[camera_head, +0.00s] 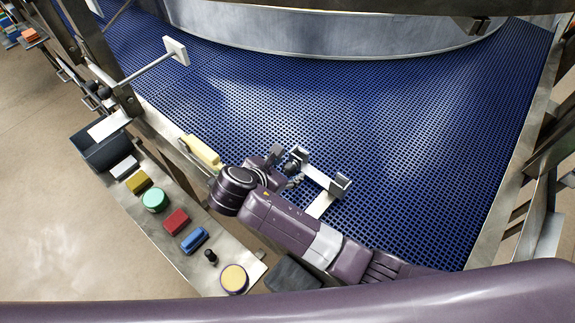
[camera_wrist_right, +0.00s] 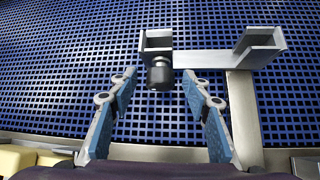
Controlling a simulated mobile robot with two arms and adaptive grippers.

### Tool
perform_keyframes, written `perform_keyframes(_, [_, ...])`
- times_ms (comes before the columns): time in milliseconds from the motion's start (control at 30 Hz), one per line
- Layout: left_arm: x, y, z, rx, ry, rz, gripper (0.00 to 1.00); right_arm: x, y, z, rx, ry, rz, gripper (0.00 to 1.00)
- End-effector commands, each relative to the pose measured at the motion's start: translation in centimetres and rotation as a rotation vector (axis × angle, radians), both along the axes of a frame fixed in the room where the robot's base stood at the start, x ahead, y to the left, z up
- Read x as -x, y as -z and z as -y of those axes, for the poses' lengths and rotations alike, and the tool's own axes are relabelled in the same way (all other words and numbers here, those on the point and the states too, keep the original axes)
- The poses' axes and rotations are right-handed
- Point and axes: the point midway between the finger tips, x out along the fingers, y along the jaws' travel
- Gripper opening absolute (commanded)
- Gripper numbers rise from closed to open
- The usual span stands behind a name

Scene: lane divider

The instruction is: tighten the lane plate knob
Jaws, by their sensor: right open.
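The lane plate (camera_wrist_right: 243,118) is a pale metal T-shaped piece with two upright brackets, lying at the near edge of the blue grid belt. It also shows in the head view (camera_head: 320,205). A dark round knob (camera_wrist_right: 160,76) sits on the near side of its left bracket (camera_wrist_right: 156,40). In the head view the knob (camera_head: 291,168) is small and partly crowded by my gripper. My right gripper (camera_wrist_right: 158,96) is open and empty, its fingers pointing at the knob, one to each side. Its tips appear close to the knob; I cannot tell whether they touch. My left gripper is not in view.
A metal side shelf (camera_head: 215,262) holds a grey bin (camera_head: 103,150), a green round tin (camera_head: 155,200), a red block (camera_head: 176,221), a blue block (camera_head: 194,240) and a yellow-topped round tin (camera_head: 234,279). A yellow block (camera_head: 201,152) sits at the belt edge. The belt (camera_head: 400,130) beyond is clear.

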Motion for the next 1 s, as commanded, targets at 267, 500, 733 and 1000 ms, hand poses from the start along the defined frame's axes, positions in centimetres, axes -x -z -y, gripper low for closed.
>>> perform_keyframes(267, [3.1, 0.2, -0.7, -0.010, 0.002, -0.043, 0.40, 0.0, 0.0, 0.1, 0.001, 0.001, 0.000, 0.20])
perform_keyframes(500, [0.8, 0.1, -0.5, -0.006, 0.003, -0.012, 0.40, 0.0, 0.0, 0.1, 0.001, 0.002, 0.001, 0.02])
perform_keyframes(733, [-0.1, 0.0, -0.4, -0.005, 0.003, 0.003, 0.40, 0.1, 0.1, 0.2, -0.031, 0.002, 0.032, 0.02])
perform_keyframes(1000, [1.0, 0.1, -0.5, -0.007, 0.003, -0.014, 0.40, 0.3, 0.2, 0.5, -0.149, 0.001, 0.150, 0.02])
